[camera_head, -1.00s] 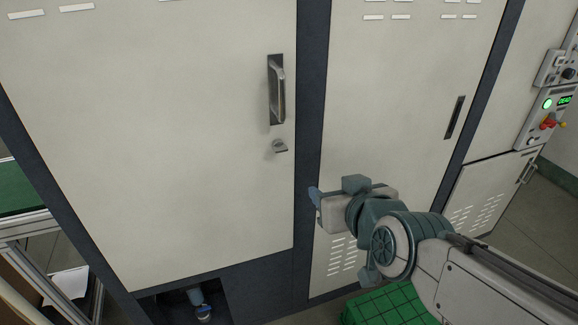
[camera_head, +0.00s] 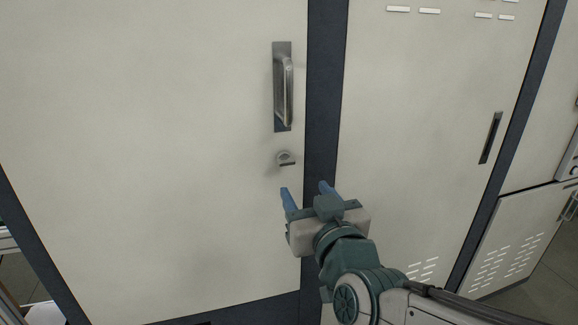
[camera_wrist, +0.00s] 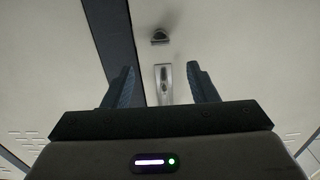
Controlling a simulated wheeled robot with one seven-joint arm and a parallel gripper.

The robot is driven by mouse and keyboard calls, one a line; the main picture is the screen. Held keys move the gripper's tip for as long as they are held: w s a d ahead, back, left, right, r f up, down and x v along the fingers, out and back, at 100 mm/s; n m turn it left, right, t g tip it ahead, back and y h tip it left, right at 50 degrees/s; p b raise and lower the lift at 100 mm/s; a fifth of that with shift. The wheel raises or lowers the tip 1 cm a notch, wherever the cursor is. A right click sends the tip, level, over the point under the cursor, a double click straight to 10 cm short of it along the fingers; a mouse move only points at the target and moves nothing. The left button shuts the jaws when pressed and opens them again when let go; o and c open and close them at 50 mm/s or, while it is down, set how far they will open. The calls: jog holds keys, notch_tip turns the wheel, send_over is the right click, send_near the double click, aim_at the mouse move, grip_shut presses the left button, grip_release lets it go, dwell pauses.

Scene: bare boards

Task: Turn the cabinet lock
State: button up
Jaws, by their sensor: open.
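The cabinet lock (camera_head: 286,159) is a small silver-grey knob on the pale cabinet door (camera_head: 150,170), just below the metal pull handle (camera_head: 284,88). My gripper (camera_head: 305,188) is open and empty, with its blue fingers pointing toward the door a little below and to the right of the lock. The fingers are apart from the lock. In the wrist view the lock (camera_wrist: 160,36) shows near the top, beyond the open fingertips (camera_wrist: 160,68), and the handle (camera_wrist: 164,84) shows between the fingers.
A dark vertical frame post (camera_head: 324,110) runs beside the door, with a second pale cabinet door (camera_head: 410,130) to its right. That door has a dark recessed handle (camera_head: 490,138). The door surface left of the lock is clear.

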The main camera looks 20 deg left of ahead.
aim_at(288, 164)
jog(key=x, duration=1.1)
jog(key=shift+a+b, duration=0.1)
jog(key=shift+b, duration=0.2)
jog(key=c, duration=1)
